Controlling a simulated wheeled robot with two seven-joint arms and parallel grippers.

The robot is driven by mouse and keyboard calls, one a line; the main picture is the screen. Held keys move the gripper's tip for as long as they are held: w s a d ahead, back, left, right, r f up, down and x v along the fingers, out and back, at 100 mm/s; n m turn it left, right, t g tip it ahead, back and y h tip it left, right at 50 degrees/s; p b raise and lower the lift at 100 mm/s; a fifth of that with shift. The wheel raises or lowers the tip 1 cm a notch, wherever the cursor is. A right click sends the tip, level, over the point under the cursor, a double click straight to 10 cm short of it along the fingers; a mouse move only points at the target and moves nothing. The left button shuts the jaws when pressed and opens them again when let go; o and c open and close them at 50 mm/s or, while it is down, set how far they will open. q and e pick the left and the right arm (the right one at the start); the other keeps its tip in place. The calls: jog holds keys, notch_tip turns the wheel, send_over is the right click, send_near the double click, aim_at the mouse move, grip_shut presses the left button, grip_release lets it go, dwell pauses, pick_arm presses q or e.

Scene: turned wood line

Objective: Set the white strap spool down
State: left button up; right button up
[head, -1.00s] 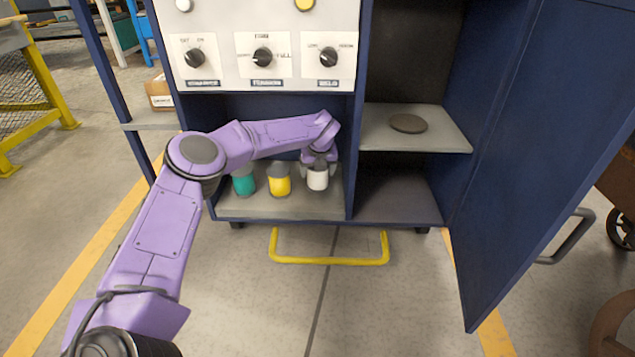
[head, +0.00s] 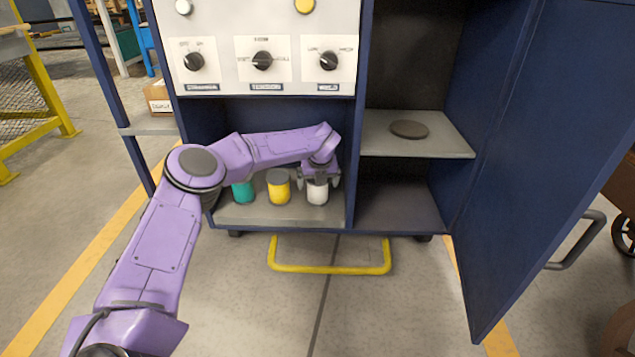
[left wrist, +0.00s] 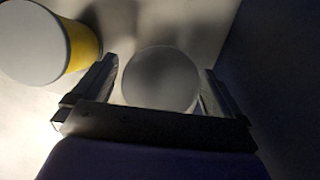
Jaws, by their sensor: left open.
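The white strap spool (head: 317,192) stands upright on the grey floor of the cabinet's lower left bay, to the right of a yellow spool (head: 279,187). In the left wrist view the white spool's round top (left wrist: 160,78) lies between my left gripper's fingers. My left gripper (head: 319,180) is open around the spool's top, one finger on each side, with narrow gaps visible. A teal spool (head: 243,191) stands to the left of the yellow one, partly hidden by my left arm. My right gripper is out of view.
The bay's right wall is close beside the white spool. A dark disc (head: 409,129) lies on the grey shelf (head: 450,146) in the right bay. The blue cabinet door (head: 545,150) stands open at right. A yellow bar (head: 330,268) is at the cabinet's foot.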

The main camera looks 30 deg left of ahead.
pick_arm(q)
jog(key=p+v, duration=0.3)
jog(key=v, duration=0.3)
jog(key=shift+w, duration=0.15)
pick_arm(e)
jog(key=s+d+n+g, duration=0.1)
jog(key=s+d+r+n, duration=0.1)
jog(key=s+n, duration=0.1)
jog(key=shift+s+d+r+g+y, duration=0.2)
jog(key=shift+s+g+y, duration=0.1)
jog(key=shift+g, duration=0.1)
pick_arm(q)
jog(key=shift+r, duration=0.25)
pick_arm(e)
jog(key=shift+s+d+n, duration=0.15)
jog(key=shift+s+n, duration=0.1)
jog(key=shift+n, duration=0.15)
pick_arm(q)
jog(key=shift+d+f, duration=0.1)
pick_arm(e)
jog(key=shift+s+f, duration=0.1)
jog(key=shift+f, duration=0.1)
